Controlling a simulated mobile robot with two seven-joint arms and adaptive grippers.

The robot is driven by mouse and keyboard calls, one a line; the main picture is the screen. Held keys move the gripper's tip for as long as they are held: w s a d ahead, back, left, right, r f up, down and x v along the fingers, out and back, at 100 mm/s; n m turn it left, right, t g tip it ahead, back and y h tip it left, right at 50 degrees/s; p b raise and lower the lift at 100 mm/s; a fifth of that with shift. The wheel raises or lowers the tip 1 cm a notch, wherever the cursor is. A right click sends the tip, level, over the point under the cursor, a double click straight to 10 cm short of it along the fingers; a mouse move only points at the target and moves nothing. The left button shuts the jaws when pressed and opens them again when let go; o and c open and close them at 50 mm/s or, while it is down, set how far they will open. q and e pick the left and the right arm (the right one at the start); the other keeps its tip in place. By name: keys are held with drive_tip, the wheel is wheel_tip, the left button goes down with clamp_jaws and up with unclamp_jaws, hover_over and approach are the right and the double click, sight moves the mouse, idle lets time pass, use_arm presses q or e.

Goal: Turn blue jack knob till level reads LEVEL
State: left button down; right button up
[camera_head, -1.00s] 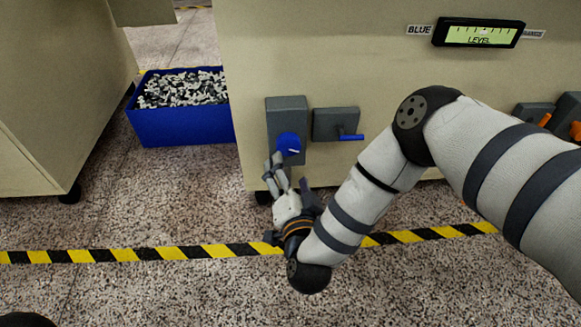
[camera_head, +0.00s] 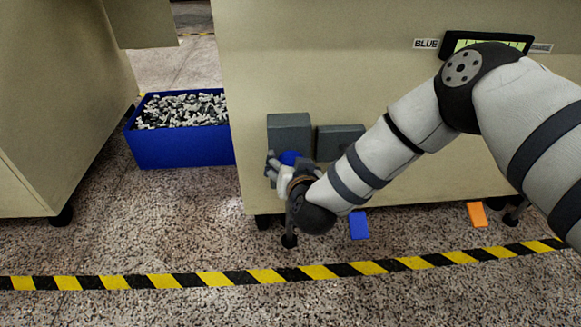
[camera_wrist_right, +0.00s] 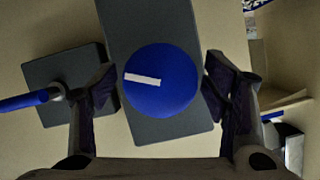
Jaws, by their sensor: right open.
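The blue jack knob (camera_head: 290,157) sits on a dark grey block (camera_head: 289,130) low on the beige machine front. In the right wrist view the knob (camera_wrist_right: 160,80) faces me, its white mark pointing left and slightly up. My right gripper (camera_wrist_right: 160,88) is open, with one finger on each side of the knob and a gap to each. In the head view my right gripper (camera_head: 282,168) partly covers the knob. The level display (camera_head: 464,42) is mostly hidden behind my arm, so its reading cannot be seen. My left gripper is out of view.
A second grey block (camera_head: 338,138) stands right of the knob; its blue lever (camera_wrist_right: 25,102) shows in the wrist view. A blue plate (camera_head: 359,225) and an orange plate (camera_head: 477,214) are below the machine. A blue bin (camera_head: 180,149) of parts stands left.

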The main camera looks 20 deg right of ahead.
drive_tip(key=c, duration=1.2)
drive_tip(key=shift+o, duration=0.2)
drive_tip(key=shift+r+m+p, duration=0.3)
drive_tip(key=shift+m+p, duration=0.1)
drive_tip(key=shift+p, duration=0.35)
drive_tip(key=shift+f+y, duration=0.25)
drive_tip(key=shift+y, duration=0.25)
drive_tip(key=o, duration=1.2)
drive_tip(key=shift+c, duration=0.2)
drive_tip(key=v, duration=1.2)
drive_tip(key=shift+f, duration=0.2)
drive_tip(key=shift+s, duration=0.1)
